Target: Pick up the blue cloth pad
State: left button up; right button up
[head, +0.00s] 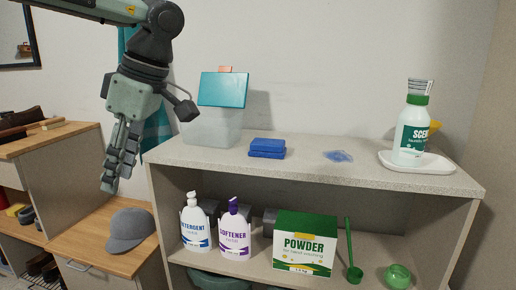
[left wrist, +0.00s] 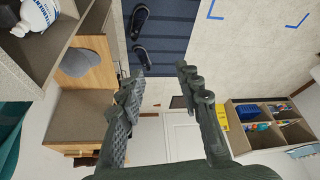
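A blue folded pad (head: 267,148), which looks like the blue cloth pad, lies on the top of the shelf unit (head: 320,175), right of the clear bin. It looks like two stacked layers. My left gripper (head: 110,178) hangs left of the shelf unit, fingers pointing down, well apart from the pad. In the left wrist view its fingers (left wrist: 162,78) are spread with nothing between them; the pad is not seen there. My right gripper is not in view.
A clear bin with a teal lid (head: 222,90) stands beside the pad. A grey cap (head: 130,230) sits on the lower wooden bench.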

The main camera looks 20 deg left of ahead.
aim_at(262, 147)
jog(key=i+z, duration=0.25)
jog(key=i, duration=0.3)
jog(key=i+j+z, duration=0.1)
jog(key=i+z, duration=0.15)
jog(key=i, duration=0.25)
